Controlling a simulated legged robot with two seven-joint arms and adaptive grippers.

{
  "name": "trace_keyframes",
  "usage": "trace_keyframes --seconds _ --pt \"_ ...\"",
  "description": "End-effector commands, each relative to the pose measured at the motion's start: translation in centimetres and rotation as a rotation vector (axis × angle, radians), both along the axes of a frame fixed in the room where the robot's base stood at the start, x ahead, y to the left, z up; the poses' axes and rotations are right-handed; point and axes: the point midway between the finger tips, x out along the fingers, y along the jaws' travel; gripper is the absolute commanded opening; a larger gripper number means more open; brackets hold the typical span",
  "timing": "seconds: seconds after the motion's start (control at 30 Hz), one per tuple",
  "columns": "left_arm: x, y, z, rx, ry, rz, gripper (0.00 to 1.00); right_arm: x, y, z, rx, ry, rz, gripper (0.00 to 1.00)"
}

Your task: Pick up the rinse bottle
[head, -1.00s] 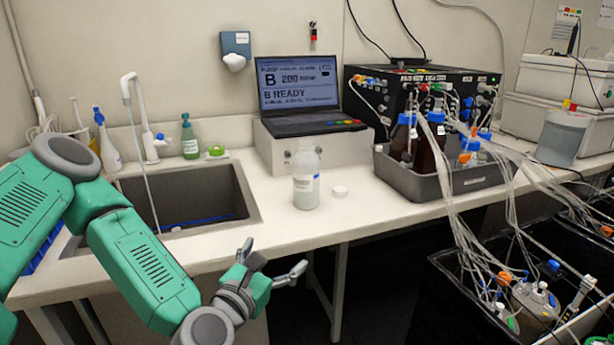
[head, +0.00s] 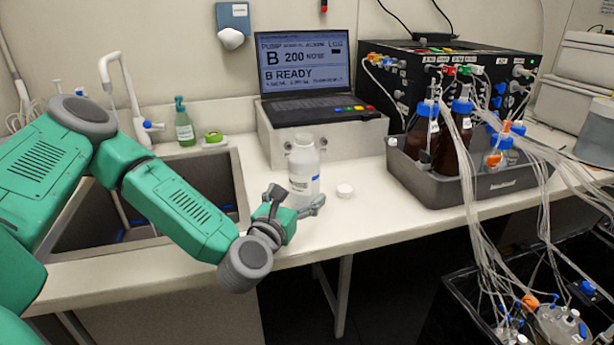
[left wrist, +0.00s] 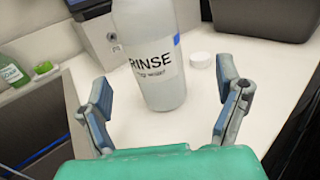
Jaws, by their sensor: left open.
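The rinse bottle (head: 304,172) is a pale, cloudy bottle standing upright and uncapped on the white bench, in front of the laptop's stand. In the left wrist view the bottle (left wrist: 150,60) shows its RINSE label, and its top is cut off by the frame edge. My left gripper (head: 295,202) is at the bench's front edge, just in front of the bottle. In the left wrist view the left gripper (left wrist: 165,105) is open and empty, with one finger on each side of the bottle's line; the bottle is beyond the fingertips. My right gripper is out of view.
A white cap (head: 345,191) lies right of the bottle. A grey tray (head: 470,190) with brown bottles and tubing stands further right. The sink (head: 150,195) is at left, partly behind my arm. The laptop (head: 305,75) is behind the bottle.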

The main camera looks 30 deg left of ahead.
Motion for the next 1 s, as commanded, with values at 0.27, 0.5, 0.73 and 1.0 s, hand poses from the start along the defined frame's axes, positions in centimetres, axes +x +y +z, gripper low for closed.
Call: trace_keyframes --seconds 0.27,0.5,0.73,1.0 --pt "2.3 0.8 -0.2 -0.001 0.001 0.002 0.85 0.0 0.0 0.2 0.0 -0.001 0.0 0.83" --pt "5.7 1.5 -0.7 0.0 0.0 0.002 0.85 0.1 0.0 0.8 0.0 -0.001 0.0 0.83" --pt "6.8 1.6 -0.7 0.001 0.0 0.0 0.85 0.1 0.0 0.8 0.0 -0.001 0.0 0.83" --pt "6.8 1.9 -0.9 -0.002 0.001 0.001 0.39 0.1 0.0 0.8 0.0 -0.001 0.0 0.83"
